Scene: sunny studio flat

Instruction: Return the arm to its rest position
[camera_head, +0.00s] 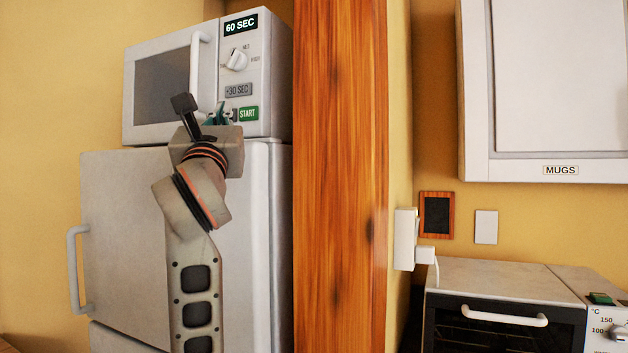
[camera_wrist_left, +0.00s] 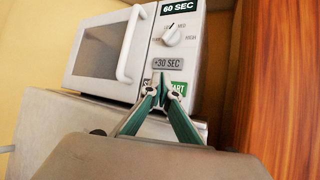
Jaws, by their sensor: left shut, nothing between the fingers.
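My left gripper (camera_head: 226,113) is raised in front of the microwave (camera_head: 172,85), near its lower right control panel. In the left wrist view its green-edged fingers (camera_wrist_left: 159,82) are closed together and empty, with the tips over the area between the +30 SEC button (camera_wrist_left: 169,64) and the partly hidden green START button (camera_wrist_left: 178,88). I cannot tell whether the tips touch the panel. The microwave door is closed and its display (camera_head: 240,25) reads 60 SEC. My right gripper is not in view.
The microwave stands on a white fridge (camera_head: 120,220) with a side handle. A wooden panel (camera_head: 340,180) rises close to the right. Beyond it are a toaster oven (camera_head: 505,290) and a wall cabinet (camera_head: 545,90) labelled MUGS. Yellow wall shows at the left.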

